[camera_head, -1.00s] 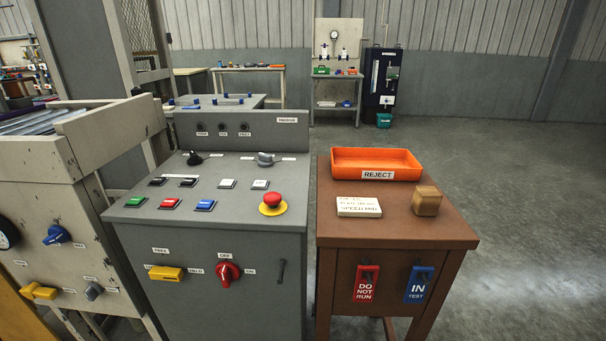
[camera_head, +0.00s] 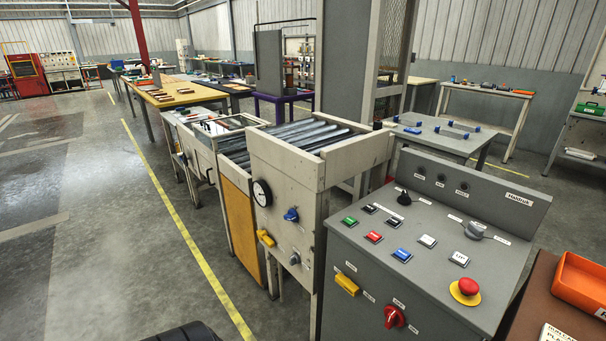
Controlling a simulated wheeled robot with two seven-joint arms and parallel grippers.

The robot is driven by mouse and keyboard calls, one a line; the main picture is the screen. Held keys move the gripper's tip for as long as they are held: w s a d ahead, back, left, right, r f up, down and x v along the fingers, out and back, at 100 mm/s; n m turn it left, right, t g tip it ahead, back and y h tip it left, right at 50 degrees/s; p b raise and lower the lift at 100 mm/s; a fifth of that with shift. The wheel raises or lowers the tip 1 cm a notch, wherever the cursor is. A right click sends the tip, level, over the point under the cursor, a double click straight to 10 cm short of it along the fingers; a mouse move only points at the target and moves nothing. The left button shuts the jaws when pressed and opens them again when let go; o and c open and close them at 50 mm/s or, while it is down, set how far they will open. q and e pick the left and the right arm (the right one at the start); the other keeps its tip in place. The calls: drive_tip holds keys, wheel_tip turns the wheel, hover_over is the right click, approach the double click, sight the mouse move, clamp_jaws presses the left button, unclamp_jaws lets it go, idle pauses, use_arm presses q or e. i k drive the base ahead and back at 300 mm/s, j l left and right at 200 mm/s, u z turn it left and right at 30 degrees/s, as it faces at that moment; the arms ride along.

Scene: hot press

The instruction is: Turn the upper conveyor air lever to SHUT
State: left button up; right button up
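The roller conveyor (camera_head: 283,162) stands left of the grey control cabinet, with a pale frame and metal rollers on top. Its near panel carries a round black-and-white gauge (camera_head: 262,193), a blue lever (camera_head: 291,215), a yellow lever (camera_head: 265,238) and a grey knob (camera_head: 294,259). The blue lever sits higher than the yellow one. Labels beside them are too small to read, so I cannot tell which lever is the upper conveyor air lever or its setting. Neither of my grippers shows.
The control cabinet (camera_head: 395,275) has coloured buttons, a red emergency stop (camera_head: 467,288), a yellow lever (camera_head: 347,284) and a red rotary switch (camera_head: 394,317). An orange tray (camera_head: 582,279) stands at right. Open floor lies left of the conveyor, with a yellow line (camera_head: 200,255).

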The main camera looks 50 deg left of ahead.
sight(263, 235)
drive_tip(key=u, duration=2)
drive_tip(key=i+j+z, duration=0.15)
drive_tip(key=i+j, duration=0.15)
drive_tip(key=i+j+z, duration=0.35)
drive_tip(key=i+j, duration=0.15)
drive_tip(key=j, duration=0.25)
drive_tip(key=i+j+z, duration=0.15)
drive_tip(key=j, duration=0.3)
drive_tip(key=i, duration=0.1)
